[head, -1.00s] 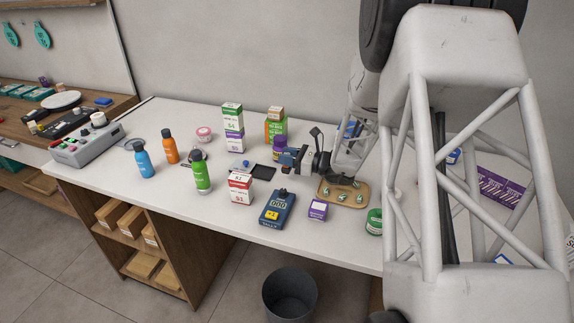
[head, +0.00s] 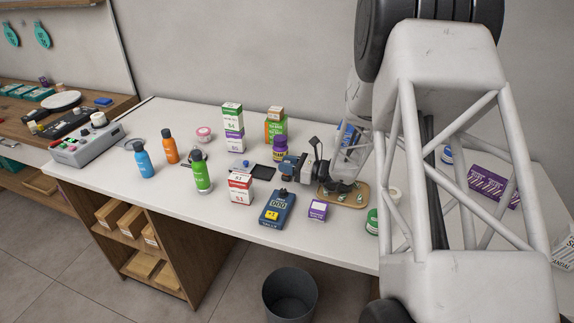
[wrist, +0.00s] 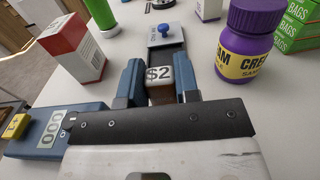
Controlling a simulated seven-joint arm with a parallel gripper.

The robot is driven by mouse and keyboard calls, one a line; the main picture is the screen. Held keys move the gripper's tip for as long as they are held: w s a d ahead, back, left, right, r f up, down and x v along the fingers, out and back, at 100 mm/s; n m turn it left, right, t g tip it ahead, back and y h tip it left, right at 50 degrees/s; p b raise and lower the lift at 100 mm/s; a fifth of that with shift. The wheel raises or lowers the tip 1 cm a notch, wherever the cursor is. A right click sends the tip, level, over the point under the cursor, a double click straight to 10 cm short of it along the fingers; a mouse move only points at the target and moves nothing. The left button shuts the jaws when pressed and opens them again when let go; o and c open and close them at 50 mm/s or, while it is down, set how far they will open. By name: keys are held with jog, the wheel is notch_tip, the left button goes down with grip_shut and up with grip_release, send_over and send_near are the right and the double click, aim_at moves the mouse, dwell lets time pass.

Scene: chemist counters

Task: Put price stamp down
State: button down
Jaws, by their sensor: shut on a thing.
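My gripper (head: 288,172) is low over the white counter, just right of a dark flat pad (head: 263,174). In the wrist view its blue fingers (wrist: 160,78) are shut on the price stamp (wrist: 159,74), a small block with a brownish body and a white face marked "$2". The dark pad (wrist: 170,58) shows just beyond the stamp, with a grey plate and a blue round knob (wrist: 166,29) at its far end. The stamp's underside is hidden, so I cannot tell whether it touches anything. In the head view the fingers hide the stamp.
A purple bottle (head: 280,150) stands close behind my gripper. A red-and-white box (head: 241,189) and a blue "000" device (head: 277,208) stand in front and left. Bottles (head: 202,176) stand farther left.

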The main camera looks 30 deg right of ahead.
jog(key=shift+f, duration=0.15)
jog(key=c, duration=0.8)
grip_release()
jog(key=shift+c, duration=0.2)
jog(key=shift+v, duration=0.95)
jog(key=v, duration=0.3)
notch_tip(320, 180, up, 7)
